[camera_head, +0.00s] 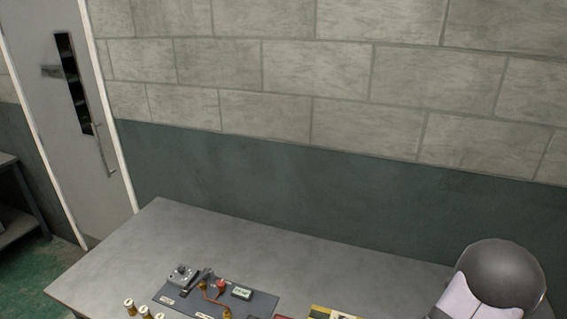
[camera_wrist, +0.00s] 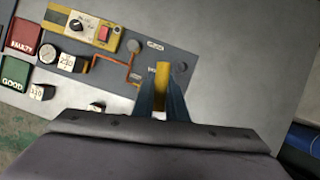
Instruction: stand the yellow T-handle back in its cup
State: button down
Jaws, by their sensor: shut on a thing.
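In the wrist view my gripper (camera_wrist: 163,92) is shut on a yellow bar, the visible part of the yellow T-handle (camera_wrist: 162,74). It sits between the two dark blue fingers, above or against the grey panel; I cannot tell whether it touches. Its lower part is hidden. I cannot tell whether that is the cup, and no cup shows clearly. In the head view neither the gripper nor the handle can be made out.
The grey panel (camera_wrist: 203,72) carries copper pipes (camera_wrist: 113,61) and a yellow unit (camera_wrist: 84,30) with a knob and red switch. A red FAULTY tray (camera_wrist: 22,36) and a green GOOD tray (camera_wrist: 14,74) lie left. The table (camera_head: 150,232) is bare towards the wall.

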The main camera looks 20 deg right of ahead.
jog(key=shift+d, duration=0.35)
jog(key=shift+w+d, duration=0.1)
jog(key=shift+d, duration=0.05)
jog(key=shift+w+d, duration=0.2)
jog(key=shift+d, duration=1.55)
jog(key=shift+d, duration=0.1)
jog(key=shift+w+d, duration=0.2)
jog(key=shift+d, duration=1.6)
jog(key=shift+f, duration=0.15)
notch_tip(320, 180, down, 8)
jog(key=b, duration=0.5)
jog(key=shift+r+b, duration=0.2)
jog(key=shift+b, duration=0.15)
jog(key=shift+f+b, duration=1.15)
jog(key=shift+f, duration=0.75)
dwell(0.4)
